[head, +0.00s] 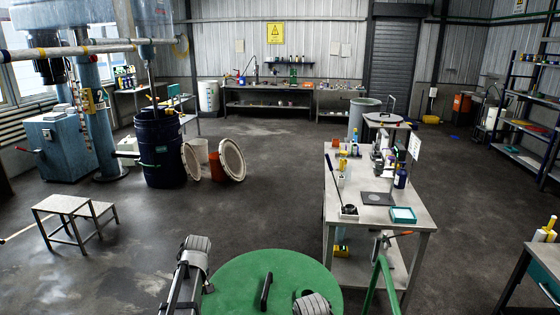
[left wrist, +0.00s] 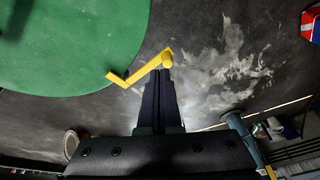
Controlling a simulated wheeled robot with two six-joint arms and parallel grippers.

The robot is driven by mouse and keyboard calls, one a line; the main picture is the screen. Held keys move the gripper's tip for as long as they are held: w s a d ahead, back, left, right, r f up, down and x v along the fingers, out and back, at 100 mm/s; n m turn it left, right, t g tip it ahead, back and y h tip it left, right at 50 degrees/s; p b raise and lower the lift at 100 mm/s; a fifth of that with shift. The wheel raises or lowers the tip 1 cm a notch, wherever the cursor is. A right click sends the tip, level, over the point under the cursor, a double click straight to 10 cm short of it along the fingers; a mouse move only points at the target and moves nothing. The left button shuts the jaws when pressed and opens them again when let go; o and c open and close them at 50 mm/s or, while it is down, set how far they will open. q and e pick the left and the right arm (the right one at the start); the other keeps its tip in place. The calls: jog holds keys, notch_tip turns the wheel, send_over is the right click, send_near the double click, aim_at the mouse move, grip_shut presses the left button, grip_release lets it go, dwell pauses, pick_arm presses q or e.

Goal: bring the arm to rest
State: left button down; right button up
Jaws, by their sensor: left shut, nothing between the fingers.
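My left gripper (left wrist: 161,76) shows in the left wrist view with its dark fingers together and nothing between them. A yellow cranked bar (left wrist: 143,71) appears just past the fingertips; I cannot tell whether they touch. In the head view only grey arm parts of mine show at the bottom edge, and my right gripper is out of view. A blue disperser column (head: 97,115) stands at the left. A dark blue drum (head: 163,165) stands beside it under a mixing shaft.
A workbench (head: 395,216) with tools and bottles stands right of centre. A step stool (head: 62,205) stands at the left. A white round lid (head: 232,160) leans near an orange bucket (head: 216,168).

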pick_arm(q)
jog(key=s+d+f+m+g+h, duration=0.1)
jog(key=s+d+m, duration=0.6)
jog(key=s+d, duration=0.3)
jog(key=s+d+f+m+b, duration=0.1)
jog(key=s+d+m, duration=0.5)
jog(key=s+d, duration=0.5)
jog(key=d, duration=0.4)
jog(key=shift+d+f+m+g+h+b, duration=0.25)
jog(key=shift+f+m+g+h+b, duration=0.05)
jog(key=shift+f+m+g+h, duration=0.1)
jog(key=shift+d, duration=0.1)
